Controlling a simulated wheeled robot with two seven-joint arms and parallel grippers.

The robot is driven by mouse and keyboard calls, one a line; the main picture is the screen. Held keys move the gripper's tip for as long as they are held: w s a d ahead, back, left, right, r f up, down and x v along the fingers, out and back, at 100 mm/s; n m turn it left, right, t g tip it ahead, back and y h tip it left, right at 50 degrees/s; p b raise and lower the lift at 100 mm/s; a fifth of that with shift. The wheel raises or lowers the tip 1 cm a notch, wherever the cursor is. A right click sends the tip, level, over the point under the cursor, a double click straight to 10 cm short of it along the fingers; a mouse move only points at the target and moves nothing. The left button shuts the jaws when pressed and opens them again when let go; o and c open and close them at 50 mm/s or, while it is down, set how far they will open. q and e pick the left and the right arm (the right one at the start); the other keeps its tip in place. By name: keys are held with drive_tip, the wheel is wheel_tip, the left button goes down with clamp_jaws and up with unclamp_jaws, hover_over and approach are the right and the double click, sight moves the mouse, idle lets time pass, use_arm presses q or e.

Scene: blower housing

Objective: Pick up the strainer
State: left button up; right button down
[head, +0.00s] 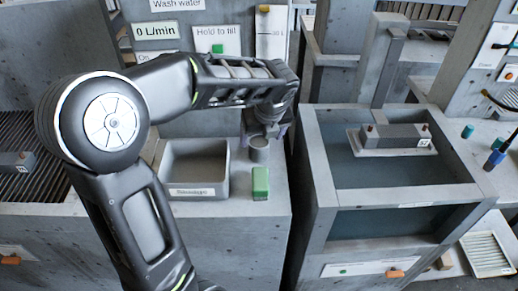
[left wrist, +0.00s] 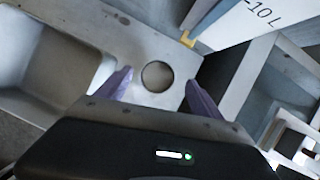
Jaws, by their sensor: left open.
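In the left wrist view the round rim (left wrist: 157,76) shows from above, between the two purple fingers. My left gripper (head: 265,132) points down over the cup, open, with one finger on either side; it also shows in the left wrist view (left wrist: 158,86). I cannot tell how far the fingertips are above the counter or whether they touch the cup. My right gripper is not in view.
A grey labelled basin (head: 194,191) is left of the cup. The green block (head: 260,184) lies in front of it. A panel marked in litres (left wrist: 240,18) stands close behind. To the right is an open-topped tank (head: 330,165) with a grey box (head: 392,136).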

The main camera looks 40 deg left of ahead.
sight(259, 141)
use_arm(q)
drive_tip(key=shift+w+a+f, duration=0.1)
drive_tip(key=shift+a+f, duration=0.05)
drive_tip(key=shift+f, duration=0.2)
drive_tip(key=shift+f, duration=0.1)
drive_tip(key=x, duration=0.5)
drive_tip(key=shift+a, duration=0.15)
drive_tip(key=shift+c, duration=0.6)
drive_tip(key=c, duration=1.4)
drive_tip(key=shift+c, duration=0.2)
